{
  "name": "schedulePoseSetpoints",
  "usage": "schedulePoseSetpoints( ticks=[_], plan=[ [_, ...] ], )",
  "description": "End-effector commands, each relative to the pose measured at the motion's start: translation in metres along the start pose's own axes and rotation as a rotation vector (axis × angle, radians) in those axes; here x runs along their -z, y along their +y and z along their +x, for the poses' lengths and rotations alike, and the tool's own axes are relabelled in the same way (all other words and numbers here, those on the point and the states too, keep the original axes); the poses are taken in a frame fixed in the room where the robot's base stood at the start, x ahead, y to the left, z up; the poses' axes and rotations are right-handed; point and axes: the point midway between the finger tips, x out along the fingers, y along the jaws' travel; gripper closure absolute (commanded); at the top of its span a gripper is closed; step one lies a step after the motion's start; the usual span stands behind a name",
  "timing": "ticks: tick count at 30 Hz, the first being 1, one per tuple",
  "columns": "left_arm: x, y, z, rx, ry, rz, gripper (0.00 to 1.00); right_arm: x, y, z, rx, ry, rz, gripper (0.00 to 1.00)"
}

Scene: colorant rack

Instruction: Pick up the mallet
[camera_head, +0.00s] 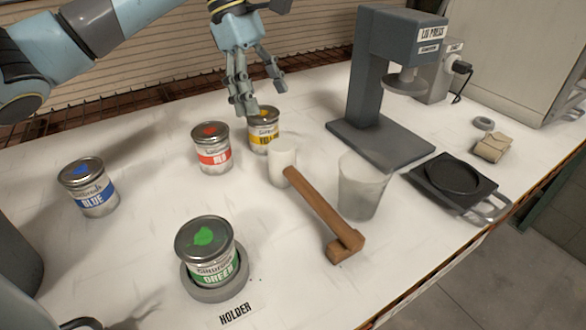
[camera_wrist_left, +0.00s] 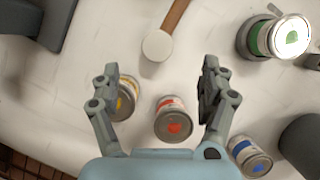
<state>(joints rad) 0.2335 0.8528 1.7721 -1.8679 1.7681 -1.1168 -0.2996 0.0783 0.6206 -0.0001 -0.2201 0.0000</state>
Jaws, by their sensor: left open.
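The mallet (camera_head: 318,210) lies on the white worktop right of centre, its brown wooden handle running diagonally. A pale cylindrical piece (camera_head: 283,164) is at its far end and a short wooden block at its near end. In the left wrist view, part of the handle (camera_wrist_left: 175,14) and the round pale end (camera_wrist_left: 158,46) show at the top; the near end is out of frame. My left gripper (camera_head: 262,100) is open and empty above the far side of the table, by the yellow can. Its fingers (camera_wrist_left: 160,68) point toward the pale end without touching it.
Yellow (camera_head: 264,132), red (camera_head: 212,150) and blue (camera_head: 88,189) cans stand nearby. A green can (camera_head: 208,250) sits in a round holder. A clear cup (camera_head: 362,186) stands close right of the handle. A grey press (camera_head: 375,90) and a black scale-like plate (camera_head: 452,183) are farther right.

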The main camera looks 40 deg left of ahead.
Motion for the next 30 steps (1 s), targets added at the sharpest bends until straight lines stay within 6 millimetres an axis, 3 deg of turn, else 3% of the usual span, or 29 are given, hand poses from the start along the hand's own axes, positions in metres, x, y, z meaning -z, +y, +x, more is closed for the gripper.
schedulePoseSetpoints(
  ticks=[1,4,12,30],
  plan=[
    [0.005,0.000,0.013,0.001,0.000,0.000,0.22,-0.004,0.000,0.013,-0.001,-0.004,-0.001,0.00],
    [0.011,0.000,0.027,0.002,0.000,-0.001,0.22,-0.009,0.001,0.028,-0.003,-0.009,-0.002,0.00],
    [0.022,-0.001,0.053,0.005,0.001,-0.002,0.22,-0.012,0.000,0.054,-0.005,-0.011,-0.003,0.00],
    [0.026,-0.002,0.123,0.008,-0.002,-0.005,0.22,-0.005,-0.004,0.036,0.001,-0.003,0.000,0.00]
  ],
)
